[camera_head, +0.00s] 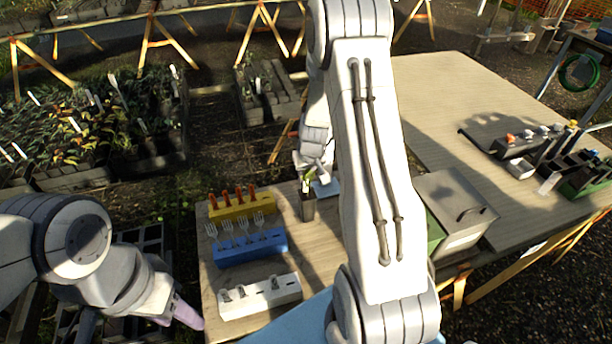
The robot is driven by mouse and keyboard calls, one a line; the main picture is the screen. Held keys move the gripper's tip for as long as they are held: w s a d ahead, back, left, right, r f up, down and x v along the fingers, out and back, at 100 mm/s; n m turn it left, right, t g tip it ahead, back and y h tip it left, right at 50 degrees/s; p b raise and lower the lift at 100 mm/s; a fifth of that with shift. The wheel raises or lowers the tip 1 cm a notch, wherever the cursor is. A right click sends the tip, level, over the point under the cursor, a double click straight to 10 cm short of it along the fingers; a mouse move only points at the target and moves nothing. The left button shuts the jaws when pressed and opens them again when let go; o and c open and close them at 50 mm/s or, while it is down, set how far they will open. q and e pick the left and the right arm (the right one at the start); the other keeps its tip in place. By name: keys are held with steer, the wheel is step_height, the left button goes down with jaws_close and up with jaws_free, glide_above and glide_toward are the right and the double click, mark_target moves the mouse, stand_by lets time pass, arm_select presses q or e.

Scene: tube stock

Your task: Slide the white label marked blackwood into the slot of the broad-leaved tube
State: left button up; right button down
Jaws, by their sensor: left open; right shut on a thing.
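A dark tube (307,208) with a small yellow-green plant (308,184) stands upright on the near wooden table, just left of my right arm. My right gripper (314,174) points down just above the plant, partly hidden by my own arm. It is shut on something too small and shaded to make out. I cannot read or clearly see the white label marked blackwood, nor the tube's slot. My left gripper (186,312) is open and empty at the lower left, by the near table's left edge, away from the tube.
Near table: a yellow block (240,205) with orange-handled tools, a blue block (249,248) with forks, a white block (259,297), and a blue flat thing (326,189) beside the tube. A grey box (455,210) stands right of my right arm. The large right table (440,100) has clear space.

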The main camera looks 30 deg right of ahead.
steer(key=shift+f, duration=0.25)
steer(key=c, duration=0.8)
jaws_free()
steer(key=shift+o, duration=0.2)
steer(key=v, duration=1)
steer(key=shift+r, duration=0.25)
steer(key=shift+s, duration=0.1)
steer(key=s+a+r+n+g+y, duration=0.1)
steer(key=s+a+r+n, duration=0.1)
steer(key=s+a, duration=0.45)
steer(key=s+a+r+n, duration=0.3)
steer(key=a, duration=0.7)
steer(key=s+a+r+n+g+y, duration=0.1)
steer(key=s+a+r+n, duration=0.1)
steer(key=s+a, duration=0.5)
steer(key=s+a+r+n+g, duration=0.1)
steer(key=s+a+n, duration=0.2)
steer(key=s+a, duration=0.2)
steer(key=s, duration=0.3)
steer(key=shift+s, duration=0.3)
